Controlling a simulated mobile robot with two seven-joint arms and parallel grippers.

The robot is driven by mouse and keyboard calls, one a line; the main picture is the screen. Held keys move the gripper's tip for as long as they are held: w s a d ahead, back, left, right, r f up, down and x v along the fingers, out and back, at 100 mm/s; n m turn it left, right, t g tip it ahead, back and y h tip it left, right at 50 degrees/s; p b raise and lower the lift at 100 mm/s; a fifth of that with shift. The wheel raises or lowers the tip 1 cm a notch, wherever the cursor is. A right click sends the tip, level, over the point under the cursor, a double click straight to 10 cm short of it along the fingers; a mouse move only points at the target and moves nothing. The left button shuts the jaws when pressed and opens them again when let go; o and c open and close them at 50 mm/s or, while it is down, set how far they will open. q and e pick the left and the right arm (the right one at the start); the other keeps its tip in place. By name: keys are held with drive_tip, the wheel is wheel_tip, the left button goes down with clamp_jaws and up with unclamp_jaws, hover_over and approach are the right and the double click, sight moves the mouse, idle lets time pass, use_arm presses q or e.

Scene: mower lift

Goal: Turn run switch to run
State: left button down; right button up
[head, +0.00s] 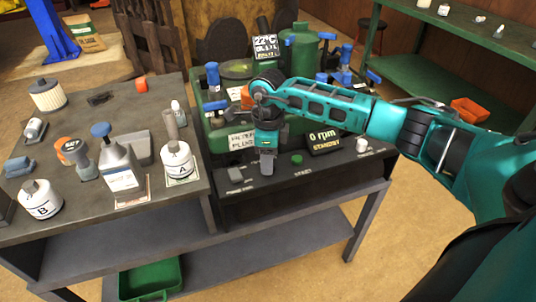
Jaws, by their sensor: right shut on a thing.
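My right gripper (267,165) reaches down over the front of the dark control panel (330,165), left of the green button (297,159). Its fingers are shut at the panel's surface on what appears to be the run switch, which they hide; I cannot tell which way it is turned. The panel display (325,138) reads "0 rpm" and "STANDBY". My left gripper is not in view.
A grey bench (100,215) at left holds bottle A (177,160), bottle B (40,200), a grey jug (121,170) and a filter (47,95). Green machinery with blue-handled valves (214,85) stands behind the panel. A green shelf (430,85) is at right.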

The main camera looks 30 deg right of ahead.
drive_tip(key=shift+m, duration=1)
use_arm(q)
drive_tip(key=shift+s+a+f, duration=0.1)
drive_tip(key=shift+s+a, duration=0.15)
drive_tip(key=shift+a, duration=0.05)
drive_tip(key=shift+p, duration=0.3)
use_arm(e)
drive_tip(key=shift+m, duration=0.3)
drive_tip(key=o, duration=1)
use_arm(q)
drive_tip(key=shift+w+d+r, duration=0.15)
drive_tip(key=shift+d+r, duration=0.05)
use_arm(e)
drive_tip(key=shift+o, duration=0.2)
drive_tip(key=shift+r, duration=0.15)
